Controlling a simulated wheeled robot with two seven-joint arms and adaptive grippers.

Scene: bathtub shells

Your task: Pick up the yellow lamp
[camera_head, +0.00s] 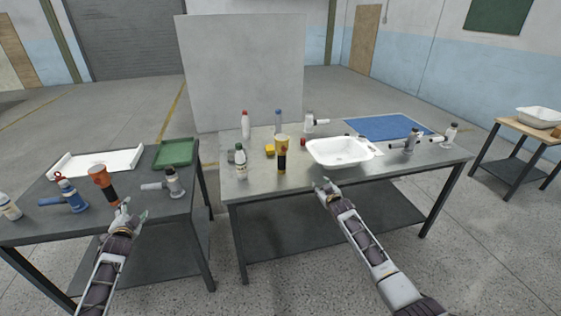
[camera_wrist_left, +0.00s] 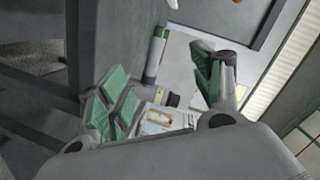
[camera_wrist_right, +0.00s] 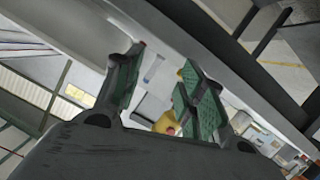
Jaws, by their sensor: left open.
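The yellow lamp (camera_head: 282,143) stands upright on the middle table, its yellow head up and its dark body below. A yellow patch (camera_wrist_right: 168,122) shows between the fingers in the right wrist view; I cannot tell if it is the lamp. My right gripper (camera_head: 326,187) is at the front edge of the middle table, right of the lamp and apart from it. Its fingers stand apart and empty in the right wrist view (camera_wrist_right: 165,60). My left gripper (camera_head: 130,213) is at the front of the left table, open and empty, also in the left wrist view (camera_wrist_left: 163,65).
A blue mat (camera_head: 385,127) lies at the back right. An orange-headed lamp (camera_head: 100,176) and a green tray (camera_head: 175,152) are on the left table.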

